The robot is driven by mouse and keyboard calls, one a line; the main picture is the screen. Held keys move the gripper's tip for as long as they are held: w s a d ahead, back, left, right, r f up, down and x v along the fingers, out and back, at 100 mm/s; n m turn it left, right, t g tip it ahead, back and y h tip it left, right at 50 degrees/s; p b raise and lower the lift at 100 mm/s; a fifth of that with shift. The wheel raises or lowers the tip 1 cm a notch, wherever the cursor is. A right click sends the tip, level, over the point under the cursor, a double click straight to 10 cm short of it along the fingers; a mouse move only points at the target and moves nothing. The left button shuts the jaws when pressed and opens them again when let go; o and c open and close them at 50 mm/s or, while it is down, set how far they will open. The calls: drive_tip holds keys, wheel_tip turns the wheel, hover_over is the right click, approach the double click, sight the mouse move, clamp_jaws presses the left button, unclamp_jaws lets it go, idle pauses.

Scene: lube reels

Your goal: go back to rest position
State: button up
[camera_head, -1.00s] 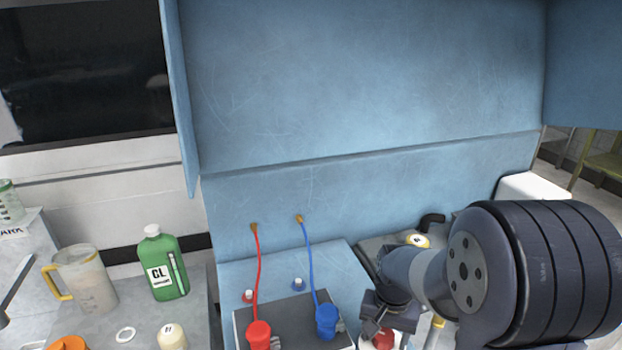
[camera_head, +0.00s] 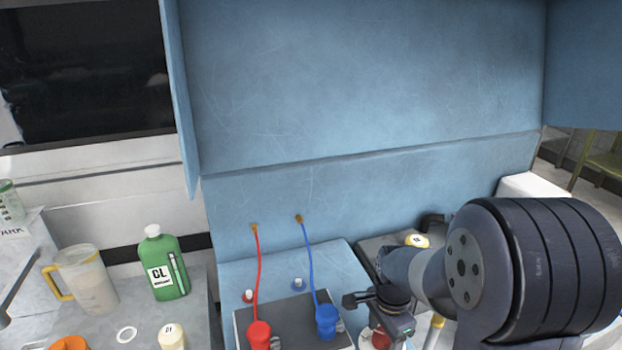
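My arm reaches in from the right, and my gripper (camera_head: 372,308) hangs low beside the blue reel, to its right. Its fingertips are small and partly hidden by the wrist, so I cannot tell whether it is open or shut. A red reel (camera_head: 259,334) and a blue reel (camera_head: 326,321) sit on a dark plate (camera_head: 290,318). A red hose and a blue hose run from them up to brass fittings on the blue panel. A red and white item (camera_head: 381,338) shows partly below my gripper; I see no clear contact.
A green bottle (camera_head: 166,265), a clear jug (camera_head: 85,278), a white ring (camera_head: 126,334) and a cream-capped item (camera_head: 172,337) stand on the left bench. A yellow-white cap (camera_head: 416,241) is behind my arm. The tall blue panel (camera_head: 360,90) closes off the back.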

drive_tip(key=shift+m, duration=0.3)
drive_tip(key=shift+r, duration=0.9)
drive_tip(key=shift+r, duration=0.1)
